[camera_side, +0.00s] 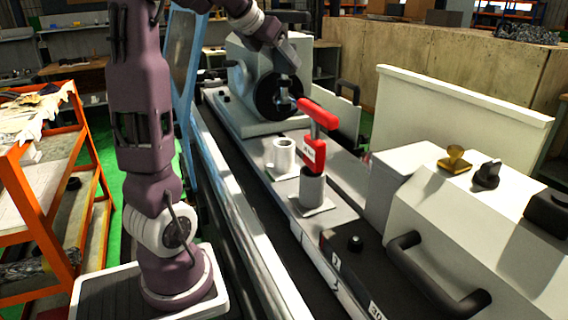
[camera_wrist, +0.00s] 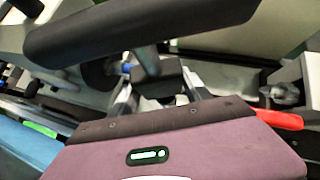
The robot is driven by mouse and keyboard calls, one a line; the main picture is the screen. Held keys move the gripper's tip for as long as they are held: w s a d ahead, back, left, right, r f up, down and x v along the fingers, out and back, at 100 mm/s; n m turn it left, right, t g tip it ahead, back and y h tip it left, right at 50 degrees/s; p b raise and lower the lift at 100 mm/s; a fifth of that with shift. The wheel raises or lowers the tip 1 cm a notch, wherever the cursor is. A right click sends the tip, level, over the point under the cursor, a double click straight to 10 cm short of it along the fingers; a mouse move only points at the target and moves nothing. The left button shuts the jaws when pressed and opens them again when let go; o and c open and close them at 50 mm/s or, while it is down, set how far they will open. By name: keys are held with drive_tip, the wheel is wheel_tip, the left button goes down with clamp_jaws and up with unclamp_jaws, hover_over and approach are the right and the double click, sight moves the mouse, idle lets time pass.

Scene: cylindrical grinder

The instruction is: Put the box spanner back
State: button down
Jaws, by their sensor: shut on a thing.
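My gripper (camera_side: 287,78) is at the upper middle of the side view, in front of the grinder's dark round part. In the wrist view my gripper (camera_wrist: 160,92) is shut on a dark tool with a thick crossbar (camera_wrist: 140,28) and a short stem, which I take to be the box spanner. Its lower end is hidden. A red T-handled tool (camera_side: 314,154) stands upright in a grey cup-shaped holder (camera_side: 312,190); a red end (camera_wrist: 281,119) shows at the right of the wrist view. A white cup-shaped holder (camera_side: 281,158) beside it looks empty.
The grinder's white housing (camera_side: 475,225) with a black handle (camera_side: 440,278) and knobs stands at right. A pale upright panel (camera_side: 455,105) is behind it. An orange shelf rack (camera_side: 30,195) is at left. The red tool stands close to my gripper.

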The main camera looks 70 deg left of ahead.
wheel_tip(320, 180, down, 18)
drive_tip(key=shift+f, duration=0.15)
idle(0.3)
drive_tip(key=shift+f, duration=0.1)
drive_tip(key=shift+c, duration=2.4)
unclamp_jaws()
drive_tip(key=shift+f, duration=0.1)
drive_tip(key=v, duration=1.2)
drive_tip(key=shift+r, duration=0.25)
